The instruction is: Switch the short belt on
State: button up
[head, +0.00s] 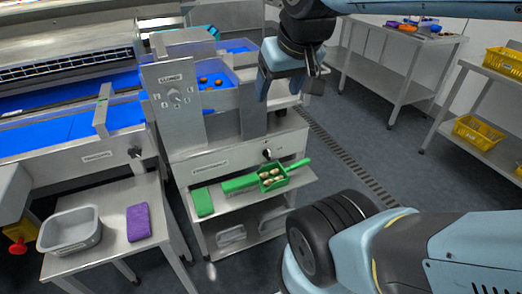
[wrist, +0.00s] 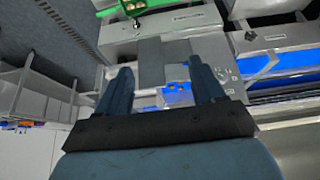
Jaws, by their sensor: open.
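The short belt (head: 219,99) is blue with a few brown dates on it, behind upright grey plates in the middle of the head view. Its grey front panel (head: 225,160) carries a label and a small dark-tipped switch lever (head: 267,153). That lever also shows near the top of the wrist view (wrist: 136,23). I cannot tell its on or off position. A dial knob (head: 176,97) sits on the upright plate at left. My gripper (head: 291,88) is open and empty, above and right of the panel, apart from the lever. Its two fingers (wrist: 163,85) stand wide apart in the wrist view.
A green tray (head: 272,178) with dates sits on the shelf below the panel. A longer blue belt (head: 60,130) with another lever (head: 135,152) is at left.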

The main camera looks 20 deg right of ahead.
jog(key=shift+c, duration=0.5)
jog(key=shift+w, duration=0.1)
jog(key=shift+c, duration=0.7)
jog(key=shift+w+f, duration=0.25)
jog(key=shift+w, duration=0.3)
jog(key=c, duration=0.3)
jog(key=w+f+y, duration=0.1)
jog(key=w, duration=0.2)
jog(key=w+d+f+n+g+y, duration=0.1)
jog(key=w+f, duration=0.1)
jog(key=w, duration=0.1)
jog(key=w+d+f+g, duration=0.1)
jog(key=w+f, duration=0.1)
jog(key=w, duration=0.1)
jog(key=shift+w+f+n+y, duration=0.15)
jog(key=shift+n+y, duration=0.15)
jog(key=shift+y, duration=0.1)
grip_shut()
jog(key=w+d+f+y, duration=0.2)
jog(key=w+d+f, duration=0.4)
jog(key=w+f, duration=0.3)
jog(key=w+d+f, duration=0.2)
jog(key=d+f, duration=0.6)
jog(key=f, duration=0.3)
jog(key=w+d+f+t+y, duration=0.1)
jog(key=w+d+f, duration=0.1)
jog(key=d+f, duration=0.6)
notch_tip(320, 180, down, 4)
jog(key=shift+w+f, duration=0.1)
jog(key=shift+w, duration=0.15)
